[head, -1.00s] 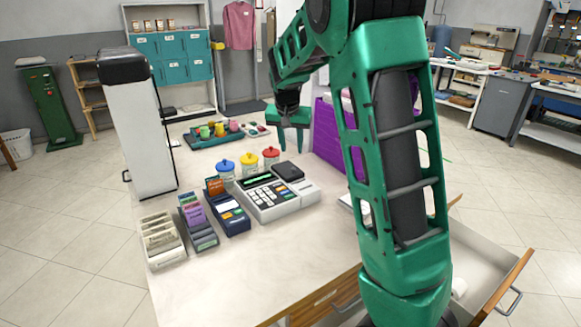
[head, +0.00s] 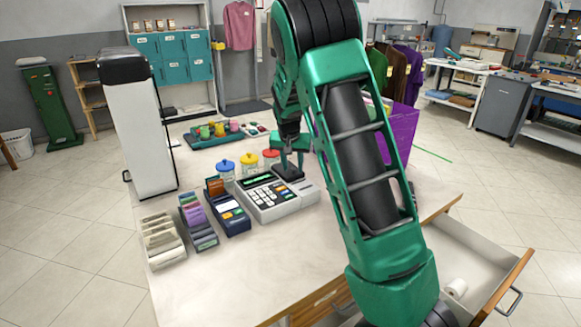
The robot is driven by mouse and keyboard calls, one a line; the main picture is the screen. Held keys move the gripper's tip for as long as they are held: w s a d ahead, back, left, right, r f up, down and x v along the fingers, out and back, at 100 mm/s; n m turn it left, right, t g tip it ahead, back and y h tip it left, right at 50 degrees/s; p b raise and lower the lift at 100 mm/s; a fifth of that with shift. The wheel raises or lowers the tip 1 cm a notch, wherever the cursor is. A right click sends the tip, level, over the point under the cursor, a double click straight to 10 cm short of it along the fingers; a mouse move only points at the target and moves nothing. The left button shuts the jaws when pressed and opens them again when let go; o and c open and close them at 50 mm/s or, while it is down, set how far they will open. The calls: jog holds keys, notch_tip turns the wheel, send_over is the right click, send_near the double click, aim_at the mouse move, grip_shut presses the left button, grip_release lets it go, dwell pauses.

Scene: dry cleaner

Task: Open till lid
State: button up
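The till (head: 270,199) is a light grey machine with a keypad and a dark green display, standing on the counter. Its black lid (head: 288,174) is at the back right of its top and appears closed. My gripper (head: 292,164) points down just above and behind the lid. I cannot tell whether a fingertip touches the lid.
A navy card terminal (head: 230,213) and card racks (head: 198,225) stand left of the till. Jars with blue, yellow and red lids (head: 249,166) stand behind it. A purple bin (head: 400,135) is at the right. A drawer (head: 480,262) stands open at front right. The front counter is clear.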

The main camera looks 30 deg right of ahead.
grip_shut()
jog(key=shift+a, duration=0.1)
jog(key=shift+w+r, duration=0.1)
